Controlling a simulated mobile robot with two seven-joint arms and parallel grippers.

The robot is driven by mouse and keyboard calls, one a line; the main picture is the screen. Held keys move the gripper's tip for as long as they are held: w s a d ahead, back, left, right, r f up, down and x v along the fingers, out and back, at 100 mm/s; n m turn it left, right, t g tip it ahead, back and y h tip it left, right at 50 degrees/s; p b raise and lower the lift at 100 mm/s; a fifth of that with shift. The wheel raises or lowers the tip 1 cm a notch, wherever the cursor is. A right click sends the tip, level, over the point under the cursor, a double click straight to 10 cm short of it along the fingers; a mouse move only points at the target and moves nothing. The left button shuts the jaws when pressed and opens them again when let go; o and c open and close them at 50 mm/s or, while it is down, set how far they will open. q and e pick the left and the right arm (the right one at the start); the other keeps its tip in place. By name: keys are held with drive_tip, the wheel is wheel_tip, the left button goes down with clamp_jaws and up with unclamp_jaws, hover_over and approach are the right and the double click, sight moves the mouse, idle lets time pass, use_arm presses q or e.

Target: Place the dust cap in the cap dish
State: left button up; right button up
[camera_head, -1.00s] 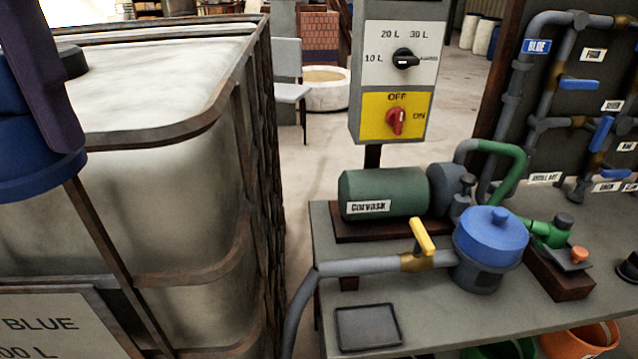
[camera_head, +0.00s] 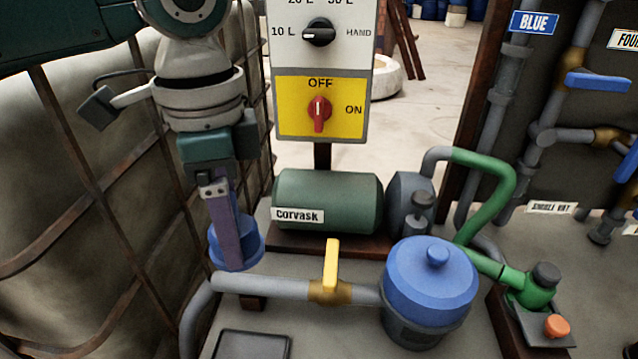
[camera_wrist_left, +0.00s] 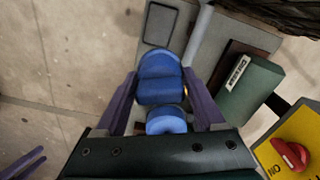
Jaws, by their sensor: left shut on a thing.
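The dust cap (camera_head: 253,241) is blue and round with a wide rim. My left gripper (camera_head: 230,260) is shut on it and points down, with a purple finger across the cap's front. The left wrist view also shows the blue cap (camera_wrist_left: 160,90) between the two purple fingers. The cap dish (camera_head: 253,346) is a shallow dark square tray on the bench, partly cut off by the lower picture edge. The cap is held behind and above it, near the grey pipe. The dish (camera_wrist_left: 161,22) also shows beyond the cap in the left wrist view. Purple finger-like parts, perhaps my right gripper (camera_wrist_left: 25,165), show at that view's lower left.
A grey pipe with a yellow-handled valve (camera_head: 331,270) runs between cap and dish toward a blue-lidded pot (camera_head: 431,283). The green Corvask motor (camera_head: 328,200) and switch box (camera_head: 321,105) stand behind. A caged tank (camera_head: 60,200) is at left.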

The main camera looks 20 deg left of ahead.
use_arm(q)
drive_tip(key=f+m+b, duration=0.1)
drive_tip(key=f+b, duration=0.7)
drive_tip(key=f, duration=0.1)
drive_tip(key=s+a+f+m+b, duration=0.1)
drive_tip(key=f+b, duration=0.7)
drive_tip(key=f, duration=0.1)
drive_tip(key=a+f+m+b, duration=0.1)
drive_tip(key=f+m+b, duration=0.1)
drive_tip(key=f+b, duration=0.6)
drive_tip(key=shift+s+a+f, duration=0.1)
drive_tip(key=shift+s+f, duration=0.05)
drive_tip(key=shift+f, duration=0.3)
drive_tip(key=shift+s+a+f, duration=0.1)
drive_tip(key=shift+f, duration=0.35)
drive_tip(key=shift+r, duration=0.2)
drive_tip(key=shift+f, duration=0.15)
drive_tip(key=o, duration=1.3)
